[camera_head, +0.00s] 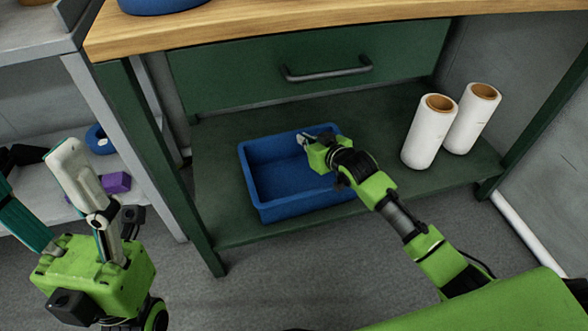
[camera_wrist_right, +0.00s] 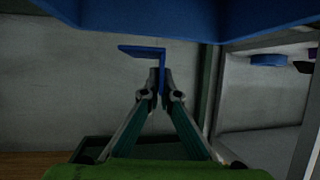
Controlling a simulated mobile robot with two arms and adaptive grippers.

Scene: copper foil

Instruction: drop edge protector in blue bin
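The blue bin (camera_head: 290,205) stands on the green lower shelf of the workbench, open side up, and looks empty where I can see in. My right gripper (camera_head: 305,140) is over its back right part. In the right wrist view, the fingertips (camera_wrist_right: 163,84) are closed on a thin blue L-shaped edge protector (camera_wrist_right: 145,51). The bin's blue wall (camera_wrist_right: 250,18) spans the top of that view. The protector cannot be told apart from the bin in the head view. My left gripper (camera_head: 50,180) is at the left, fingers apart and empty.
Two white rolls (camera_head: 430,132) stand on the shelf (camera_head: 385,125) right of the bin. A green drawer (camera_head: 310,65) and wooden top (camera_head: 330,25) are above. A bench leg (camera_head: 160,165) separates the bin from a grey rack holding a purple object (camera_head: 117,182) and blue tape (camera_head: 98,138).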

